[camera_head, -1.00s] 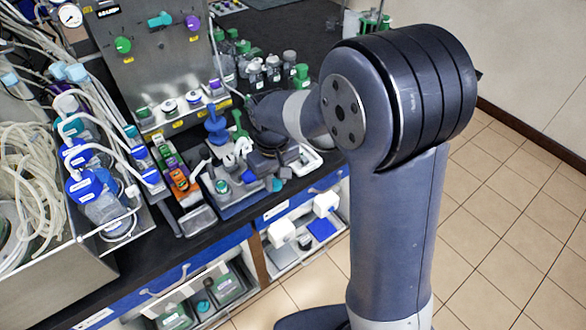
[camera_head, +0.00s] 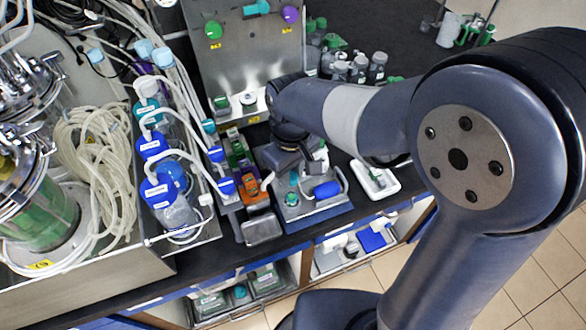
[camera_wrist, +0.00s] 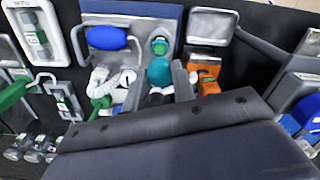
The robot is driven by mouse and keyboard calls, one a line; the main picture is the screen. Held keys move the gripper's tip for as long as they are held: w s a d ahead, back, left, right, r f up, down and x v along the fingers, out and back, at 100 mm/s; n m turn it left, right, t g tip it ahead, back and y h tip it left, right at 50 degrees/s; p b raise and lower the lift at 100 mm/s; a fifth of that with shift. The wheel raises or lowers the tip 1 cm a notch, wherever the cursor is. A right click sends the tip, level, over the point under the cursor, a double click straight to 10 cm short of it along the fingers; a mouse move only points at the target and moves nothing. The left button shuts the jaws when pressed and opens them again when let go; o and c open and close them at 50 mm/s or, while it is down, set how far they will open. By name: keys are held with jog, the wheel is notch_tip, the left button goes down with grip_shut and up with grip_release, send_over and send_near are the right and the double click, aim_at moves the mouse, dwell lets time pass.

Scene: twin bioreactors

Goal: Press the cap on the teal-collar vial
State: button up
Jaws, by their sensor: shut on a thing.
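The teal-collar vial (camera_wrist: 158,46) stands upright in the grey station, its top facing up. It also shows, small, in the head view (camera_head: 292,199). My gripper (camera_wrist: 157,84) is beside it, with a rounded teal cap (camera_wrist: 160,71) between its two fingers. The cap is close to the vial but appears apart from it. In the head view my wrist hides most of the fingers, and the teal cap (camera_head: 294,180) shows just below them. The cap's underside is hidden.
A blue cylinder (camera_head: 327,189) on a curved grey support is at the station's right. An orange block (camera_head: 254,193) stands to its left. A white tray (camera_head: 388,187) with a green-and-white item lies farther right. Blue-capped bottles and tubing crowd the left; dark bottles stand behind.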

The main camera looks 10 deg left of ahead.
aim_at(292, 194)
jog(key=shift+f+b, duration=1.85)
jog(key=shift+f, duration=0.8)
jog(key=shift+f, duration=0.15)
dwell(0.4)
jog(key=o, duration=1)
jog(key=shift+o, duration=0.5)
jog(key=o, duration=0.4)
